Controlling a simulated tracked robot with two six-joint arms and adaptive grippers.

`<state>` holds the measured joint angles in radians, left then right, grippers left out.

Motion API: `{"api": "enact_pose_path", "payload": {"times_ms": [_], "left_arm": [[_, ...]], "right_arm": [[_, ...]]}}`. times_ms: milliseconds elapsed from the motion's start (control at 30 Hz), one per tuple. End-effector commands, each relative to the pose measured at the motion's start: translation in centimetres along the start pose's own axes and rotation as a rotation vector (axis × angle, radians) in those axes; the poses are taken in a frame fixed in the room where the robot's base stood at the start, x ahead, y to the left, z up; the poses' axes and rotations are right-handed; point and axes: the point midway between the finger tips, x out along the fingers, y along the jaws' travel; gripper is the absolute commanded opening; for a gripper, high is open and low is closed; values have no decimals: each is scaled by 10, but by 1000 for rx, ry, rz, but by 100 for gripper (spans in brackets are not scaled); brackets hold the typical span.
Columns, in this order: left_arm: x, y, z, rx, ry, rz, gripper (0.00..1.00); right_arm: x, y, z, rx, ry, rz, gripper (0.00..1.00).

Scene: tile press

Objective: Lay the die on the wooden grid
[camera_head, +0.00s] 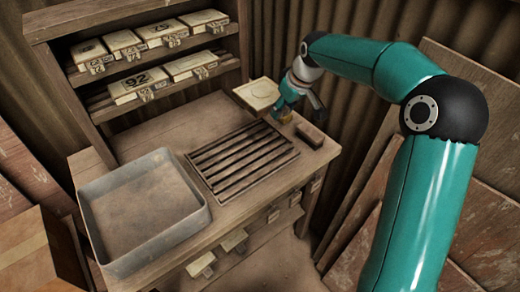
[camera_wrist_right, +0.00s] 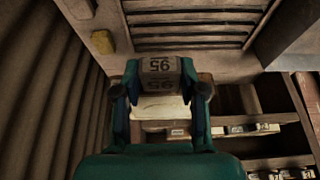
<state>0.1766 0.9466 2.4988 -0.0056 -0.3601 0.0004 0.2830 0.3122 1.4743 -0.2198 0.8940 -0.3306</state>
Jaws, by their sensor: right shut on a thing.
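The die (camera_head: 257,93) is a flat cream plate with a faint round mark. My right gripper (camera_head: 289,101) is shut on the die's end, and the plate sticks out to its left, near the bench's back right corner. In the right wrist view, a block marked 95 (camera_wrist_right: 160,68) sits between the fingers, with part of the cream plate (camera_wrist_right: 158,106) behind it. The wooden grid (camera_head: 243,157), dark parallel slats on the bench, is bare. It also shows in the right wrist view (camera_wrist_right: 192,29). The die is apart from the grid. My left gripper is not in view.
A grey metal tray (camera_head: 145,244) stands left of the grid. A small wooden block (camera_head: 310,134) and a yellowish piece (camera_wrist_right: 102,41) lie to the grid's right. A shelf (camera_head: 92,126) with several numbered dies stands behind. Corrugated wall (camera_head: 268,45) rises behind the gripper.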

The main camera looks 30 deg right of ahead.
Motion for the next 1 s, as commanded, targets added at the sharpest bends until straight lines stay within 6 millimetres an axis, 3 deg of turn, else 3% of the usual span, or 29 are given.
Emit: {"api": "enact_pose_path", "payload": {"times_ms": [500, 1000], "left_arm": [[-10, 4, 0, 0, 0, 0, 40], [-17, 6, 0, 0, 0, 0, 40]], "right_arm": [[112, -3, 42, -6, -1, -3, 0], [160, -3, 62, -6, -1, -2, 0]]}}
